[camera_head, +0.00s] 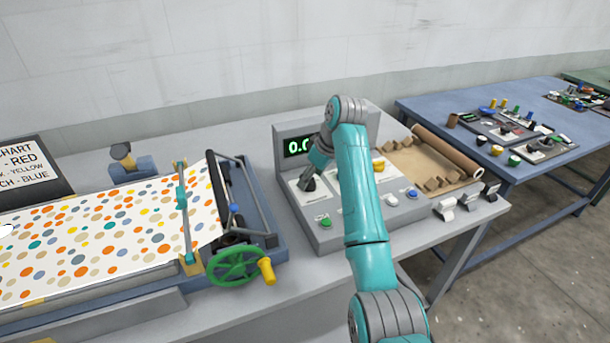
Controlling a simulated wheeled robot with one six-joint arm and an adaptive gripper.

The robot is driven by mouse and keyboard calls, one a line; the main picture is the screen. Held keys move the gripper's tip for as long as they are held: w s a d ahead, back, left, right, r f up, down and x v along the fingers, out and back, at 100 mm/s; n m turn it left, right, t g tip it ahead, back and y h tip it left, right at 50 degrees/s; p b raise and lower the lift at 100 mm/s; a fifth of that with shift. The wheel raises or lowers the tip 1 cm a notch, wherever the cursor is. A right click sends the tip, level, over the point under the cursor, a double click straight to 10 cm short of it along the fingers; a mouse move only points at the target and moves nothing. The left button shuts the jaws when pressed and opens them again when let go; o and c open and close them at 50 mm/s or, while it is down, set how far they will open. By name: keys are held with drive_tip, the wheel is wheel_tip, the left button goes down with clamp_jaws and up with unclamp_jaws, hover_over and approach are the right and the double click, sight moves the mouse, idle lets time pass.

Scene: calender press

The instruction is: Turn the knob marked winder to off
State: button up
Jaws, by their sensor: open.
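The grey control panel (405,214) stands on the table, with a lit green display (297,146) at its back left. My arm comes in from the lower right and bends over the panel. My gripper (308,185) is open and points down at a white plate (303,200) on the panel's left part. It hides what is under it, so I cannot tell whether it touches a knob. A yellow knob (378,164) shows right of my arm. I cannot read which knob is marked winder, and my arm hides the middle of the panel.
The panel's front has a green button (325,222), a white button (392,200) and a blue button (412,193). Left is a press with dotted sheet (110,235) and green handwheel (234,265). Right are a brown roll (447,150), dark-topped switches (468,198) and a blue table (440,112).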

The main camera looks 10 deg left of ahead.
drive_tip(key=shift+a+f, duration=0.15)
drive_tip(key=shift+f, duration=0.25)
drive_tip(key=c, duration=1.1)
drive_tip(key=shift+c, duration=0.2)
drive_tip(key=n+g, duration=0.1)
drive_tip(key=n, duration=0.2)
drive_tip(key=n+g, duration=0.1)
drive_tip(key=n, duration=0.1)
drive_tip(key=shift+w+n+y, duration=0.2)
drive_tip(key=shift+n+y, duration=0.1)
drive_tip(key=shift+n, duration=0.1)
drive_tip(key=n+g, duration=0.1)
drive_tip(key=n, duration=0.2)
drive_tip(key=n+g+h, duration=0.1)
drive_tip(key=n, duration=0.2)
drive_tip(key=shift+w, duration=0.1)
drive_tip(key=shift+g, duration=0.3)
